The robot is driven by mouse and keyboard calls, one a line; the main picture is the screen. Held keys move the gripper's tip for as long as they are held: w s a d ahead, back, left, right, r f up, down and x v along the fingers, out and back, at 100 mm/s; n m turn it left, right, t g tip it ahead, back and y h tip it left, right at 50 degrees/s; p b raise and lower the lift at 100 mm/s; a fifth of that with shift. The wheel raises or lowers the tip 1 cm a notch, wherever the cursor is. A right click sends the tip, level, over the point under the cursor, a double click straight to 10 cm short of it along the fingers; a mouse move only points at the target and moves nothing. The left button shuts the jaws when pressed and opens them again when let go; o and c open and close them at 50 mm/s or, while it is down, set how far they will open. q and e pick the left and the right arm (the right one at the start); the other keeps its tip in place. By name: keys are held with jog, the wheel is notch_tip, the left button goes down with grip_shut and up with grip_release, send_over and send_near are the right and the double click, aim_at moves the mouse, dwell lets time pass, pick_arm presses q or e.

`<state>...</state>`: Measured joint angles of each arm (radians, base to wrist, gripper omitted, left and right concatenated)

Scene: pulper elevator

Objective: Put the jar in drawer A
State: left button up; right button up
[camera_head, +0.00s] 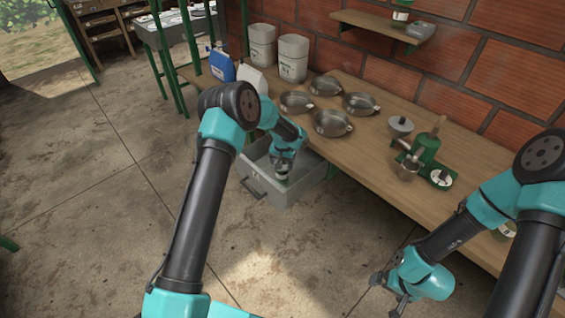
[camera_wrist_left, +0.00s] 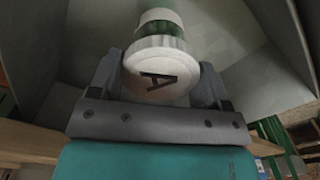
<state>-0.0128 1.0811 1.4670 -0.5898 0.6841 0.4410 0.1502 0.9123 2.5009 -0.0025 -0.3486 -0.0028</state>
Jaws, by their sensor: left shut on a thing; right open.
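The jar (camera_wrist_left: 160,65) has a pale lid marked with the letter A and a green band. My left gripper (camera_wrist_left: 160,85) is shut on the jar, with a finger on each side of the lid. In the head view the jar (camera_head: 282,172) is small and partly hidden by my left gripper (camera_head: 283,163). It is inside the opening of the pulled-out grey drawer (camera_head: 292,200) under the table. Whether the jar touches the drawer floor I cannot tell. My right gripper (camera_head: 391,291) is open and empty in front of the table, at the lower right.
The wooden table (camera_head: 375,140) carries several metal pans (camera_head: 331,122), a green hand grinder (camera_head: 428,160), white canisters (camera_head: 293,58) and a blue jug (camera_head: 221,65). Another jar (camera_head: 506,231) stands partly hidden behind my right arm. The concrete floor (camera_head: 90,180) at left is clear.

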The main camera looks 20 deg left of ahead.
pick_arm(q)
jog(key=o, duration=1.3)
jog(key=shift+o, duration=0.2)
notch_tip(320, 180, up, 12)
jog(key=shift+r, duration=0.1)
